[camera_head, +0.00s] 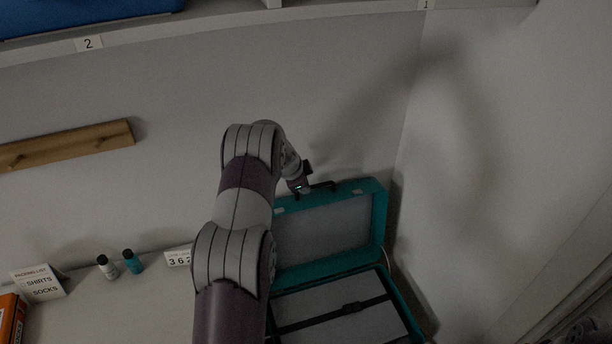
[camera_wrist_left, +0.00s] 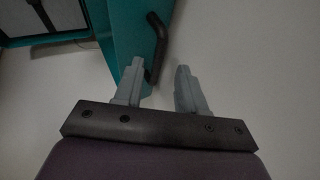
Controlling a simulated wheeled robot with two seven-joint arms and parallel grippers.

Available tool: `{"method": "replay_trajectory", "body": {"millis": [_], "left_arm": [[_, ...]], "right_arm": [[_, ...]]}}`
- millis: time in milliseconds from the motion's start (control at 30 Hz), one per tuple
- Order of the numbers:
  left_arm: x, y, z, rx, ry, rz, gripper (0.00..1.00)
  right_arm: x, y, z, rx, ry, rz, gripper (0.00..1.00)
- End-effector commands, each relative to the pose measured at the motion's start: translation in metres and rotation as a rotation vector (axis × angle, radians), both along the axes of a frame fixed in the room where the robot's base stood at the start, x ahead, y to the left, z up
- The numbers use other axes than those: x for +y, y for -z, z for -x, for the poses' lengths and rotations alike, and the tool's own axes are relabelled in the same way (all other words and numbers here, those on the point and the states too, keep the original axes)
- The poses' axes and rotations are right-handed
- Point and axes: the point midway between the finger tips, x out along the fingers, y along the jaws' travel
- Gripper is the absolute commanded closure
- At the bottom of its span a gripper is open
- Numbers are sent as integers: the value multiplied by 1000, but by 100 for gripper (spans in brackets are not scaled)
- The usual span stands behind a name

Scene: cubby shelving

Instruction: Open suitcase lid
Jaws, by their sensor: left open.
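The teal suitcase (camera_head: 384,215) stands at the lower middle of the head view with its lid (camera_head: 375,200) raised toward the back wall. Its grey lining and a dark strap (camera_head: 350,308) across the base show. The black handle (camera_head: 322,187) is on the lid's upper edge. My left gripper (camera_head: 306,174) is at the upper left of the lid, close to the handle. In the left wrist view its two fingers (camera_wrist_left: 160,85) are apart, with the handle (camera_wrist_left: 157,45) just beyond the left fingertip; I cannot tell if they touch. My arm hides the suitcase's left side.
A white bottle (camera_head: 107,267), a teal bottle (camera_head: 132,262), a number card (camera_head: 178,258) and a packing list card (camera_head: 38,282) stand left of my arm. An orange box (camera_head: 12,318) is at the far left. A wooden peg rail (camera_head: 70,146) is on the wall. A side wall bounds the right.

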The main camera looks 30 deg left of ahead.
Motion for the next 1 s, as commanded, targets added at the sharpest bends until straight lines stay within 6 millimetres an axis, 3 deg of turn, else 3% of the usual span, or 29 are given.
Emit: {"method": "replay_trajectory", "body": {"millis": [33, 267, 567, 600, 700, 733, 1000], "left_arm": [[0, 4, -6, 1, 2, 1, 60], [1, 29, -20, 0, 1, -1, 60], [0, 34, -22, -2, 1, -1, 60], [1, 34, -22, -2, 1, -1, 63], [0, 33, -22, -1, 1, -1, 96], [0, 33, -22, -2, 1, -1, 100], [3, 36, -24, -12, 1, -11, 100]], "right_arm": [[0, -11, 0, 0, 0, 0, 57], [0, -20, 0, 0, 0, 0, 57], [0, -20, 0, 0, 0, 0, 57], [0, -20, 0, 0, 0, 0, 57], [0, -20, 0, 0, 0, 0, 57], [0, -20, 0, 0, 0, 0, 57], [0, -10, 0, 0, 0, 0, 57]]}}
